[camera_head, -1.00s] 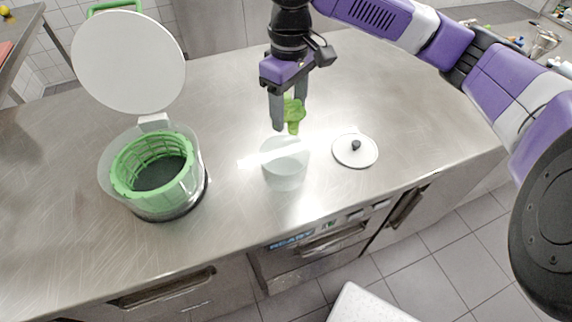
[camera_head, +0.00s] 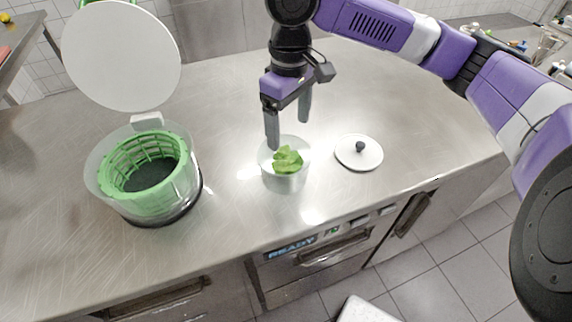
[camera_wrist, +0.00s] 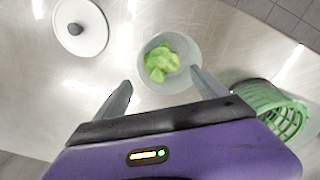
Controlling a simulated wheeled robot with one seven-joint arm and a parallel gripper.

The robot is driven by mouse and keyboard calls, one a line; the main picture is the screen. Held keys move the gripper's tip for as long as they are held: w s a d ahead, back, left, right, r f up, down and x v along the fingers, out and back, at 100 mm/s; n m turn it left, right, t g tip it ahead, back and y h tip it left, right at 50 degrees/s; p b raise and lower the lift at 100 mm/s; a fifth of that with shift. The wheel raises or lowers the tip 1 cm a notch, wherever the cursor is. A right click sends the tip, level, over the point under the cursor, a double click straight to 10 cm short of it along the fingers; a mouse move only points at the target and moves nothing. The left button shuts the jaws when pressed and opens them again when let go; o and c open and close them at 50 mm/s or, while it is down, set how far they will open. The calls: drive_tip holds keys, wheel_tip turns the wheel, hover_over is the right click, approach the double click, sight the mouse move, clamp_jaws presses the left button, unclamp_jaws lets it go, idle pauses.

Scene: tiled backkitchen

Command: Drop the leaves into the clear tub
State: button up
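The green leaves (camera_head: 287,159) lie inside the clear tub (camera_head: 285,183) on the steel counter. In the wrist view the leaves (camera_wrist: 161,62) also sit within the rim of the tub (camera_wrist: 180,84). My gripper (camera_head: 288,130) is open and empty above the back of the tub, its two fingers spread apart. In the wrist view the fingertips of my gripper (camera_wrist: 160,82) are apart with nothing between them. The tub is upright and uncovered.
A salad spinner (camera_head: 140,203) with a green basket (camera_head: 150,178) and raised white lid (camera_head: 122,55) stands to the left. A round lid with a dark knob (camera_head: 359,153) lies right of the tub. The counter (camera_head: 225,110) behind is clear.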

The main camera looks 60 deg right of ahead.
drive_tip(key=shift+r, duration=0.1)
wheel_tip(320, 180, up, 8)
drive_tip(key=shift+f, duration=0.2)
idle(0.4)
idle(0.3)
